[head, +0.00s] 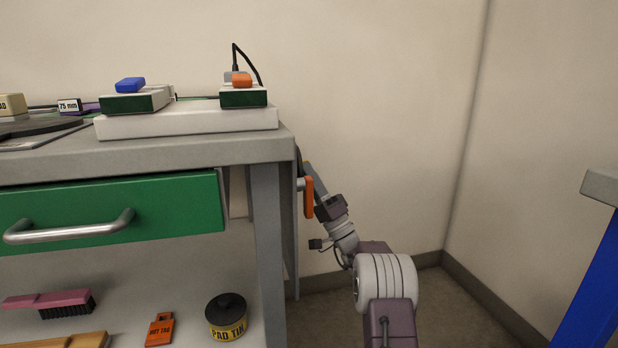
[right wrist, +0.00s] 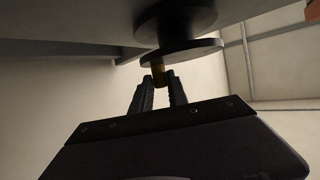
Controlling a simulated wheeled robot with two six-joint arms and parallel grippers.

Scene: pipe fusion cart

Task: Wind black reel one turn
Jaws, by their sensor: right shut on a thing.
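The black reel (right wrist: 190,50) shows in the right wrist view as dark round discs beneath a grey surface. A small yellowish-brown handle (right wrist: 159,70) sticks out from its lower disc. My right gripper (right wrist: 160,86) is shut on this handle, with one dark finger on each side of it. In the head view my right arm reaches up to the right side of the cart, beside an orange piece (head: 309,197). The reel cannot be made out in the head view, and my right fingertips are not clear there. My left gripper is in neither view.
The grey cart (head: 200,153) has a green drawer (head: 150,208), shut. A pad tin (head: 226,318), an orange tag (head: 160,330) and a pink brush (head: 55,300) lie on its lower shelf. Floor to the right is clear up to a blue-legged bench (head: 590,285).

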